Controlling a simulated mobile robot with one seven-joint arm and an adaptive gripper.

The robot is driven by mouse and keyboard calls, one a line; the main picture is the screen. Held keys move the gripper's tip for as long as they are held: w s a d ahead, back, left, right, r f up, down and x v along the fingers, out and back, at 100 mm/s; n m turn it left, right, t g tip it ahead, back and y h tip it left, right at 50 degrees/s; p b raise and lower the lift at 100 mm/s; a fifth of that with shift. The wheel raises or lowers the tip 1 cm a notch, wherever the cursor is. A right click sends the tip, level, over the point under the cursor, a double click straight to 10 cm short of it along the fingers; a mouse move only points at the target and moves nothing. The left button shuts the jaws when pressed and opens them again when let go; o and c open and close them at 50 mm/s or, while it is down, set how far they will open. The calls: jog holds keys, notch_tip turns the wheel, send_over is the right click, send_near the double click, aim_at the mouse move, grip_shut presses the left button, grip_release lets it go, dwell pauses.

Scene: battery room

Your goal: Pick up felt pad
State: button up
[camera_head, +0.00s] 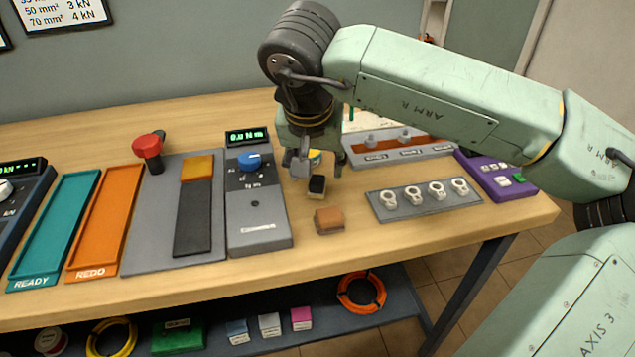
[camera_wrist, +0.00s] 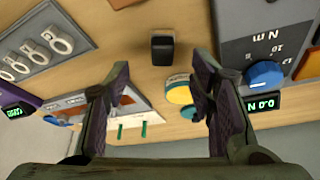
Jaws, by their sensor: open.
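No label marks the felt pad, and I cannot tell for sure which of two small blocks it is. A small black block (camera_head: 317,184) with a pale lower part is on the wooden bench beneath my gripper (camera_head: 319,168). It also shows in the wrist view (camera_wrist: 162,50), ahead of the gap between the fingers. A brown block (camera_head: 329,220) lies nearer the bench's front edge and is cut off at the top of the wrist view (camera_wrist: 122,3). My gripper (camera_wrist: 158,92) is open and points down, with nothing between its fingers.
A grey torque meter (camera_head: 257,212) with a blue knob stands left of the blocks. A grey plate with several white rings (camera_head: 423,200) lies to the right. A yellow-topped round item (camera_wrist: 179,94) is close to one finger. Free bench surrounds the brown block.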

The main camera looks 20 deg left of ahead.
aim_at(317, 180)
jog(key=shift+p+x, duration=0.75)
jog(key=shift+x, duration=1.9)
jog(key=shift+a, duration=0.1)
jog(key=c, duration=1.1)
jog(key=shift+r, duration=0.2)
jog(key=shift+r+b, duration=0.35)
jog(key=shift+r, duration=0.3)
jog(key=shift+b+v, duration=0.5)
jog(key=shift+v, duration=0.5)
jog(key=s+b, duration=0.1)
jog(key=s, duration=0.4)
jog(key=s+r+b, duration=0.1)
jog(key=s, duration=0.4)
jog(key=s+b, duration=0.1)
jog(key=s, duration=0.4)
jog(key=shift+s+a+r, duration=0.1)
jog(key=shift+a+r, duration=0.15)
jog(key=shift+a, duration=0.15)
jog(key=o, duration=0.4)
jog(key=c, duration=0.5)
